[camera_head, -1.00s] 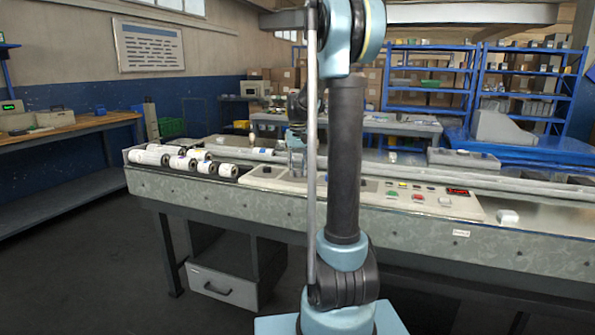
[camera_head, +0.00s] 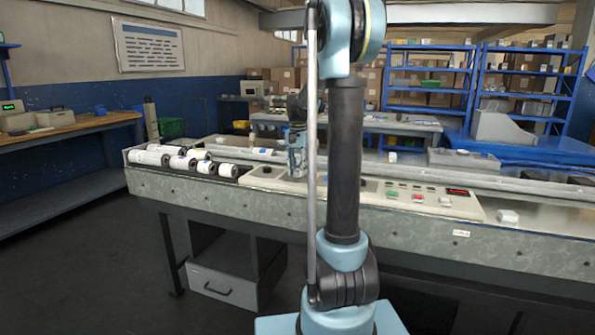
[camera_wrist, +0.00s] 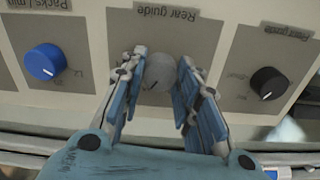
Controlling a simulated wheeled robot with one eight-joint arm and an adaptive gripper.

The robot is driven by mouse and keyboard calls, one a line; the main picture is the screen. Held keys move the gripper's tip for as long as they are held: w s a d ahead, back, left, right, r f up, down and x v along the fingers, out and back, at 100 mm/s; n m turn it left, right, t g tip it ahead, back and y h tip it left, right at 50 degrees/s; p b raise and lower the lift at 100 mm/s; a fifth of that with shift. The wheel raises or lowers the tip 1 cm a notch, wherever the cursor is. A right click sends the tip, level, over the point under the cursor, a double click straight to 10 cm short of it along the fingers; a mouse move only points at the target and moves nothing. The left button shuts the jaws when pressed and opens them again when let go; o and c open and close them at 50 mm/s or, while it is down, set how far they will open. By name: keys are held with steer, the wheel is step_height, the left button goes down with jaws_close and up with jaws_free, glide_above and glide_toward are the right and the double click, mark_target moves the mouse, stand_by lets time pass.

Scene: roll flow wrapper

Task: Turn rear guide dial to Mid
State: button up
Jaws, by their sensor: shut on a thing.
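The rear guide dial (camera_wrist: 157,76) is a round grey knob on a grey panel patch; its label reads upside down in the wrist view. My gripper (camera_wrist: 161,66) is shut on this dial, with one blue finger on each side of it. The dial's pointer and its scale marks are hidden or too unclear to read. In the head view my gripper (camera_head: 297,162) is at the control panel of the machine, partly behind my arm, and the dial cannot be seen there.
A blue dial (camera_wrist: 44,62) labelled Packs/min is to the left in the wrist view. A black guide dial (camera_wrist: 269,83) is to the right. White rolls (camera_head: 186,162) lie at the machine's left end. Buttons and a red display (camera_head: 458,191) are on the panel's right.

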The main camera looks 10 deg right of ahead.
steer(key=shift+w, duration=0.1)
stand_by(0.3)
steer(key=o, duration=1.1)
steer(key=shift+r, duration=0.15)
step_height(320, 180, up, 12)
steer(key=shift+f, duration=0.2)
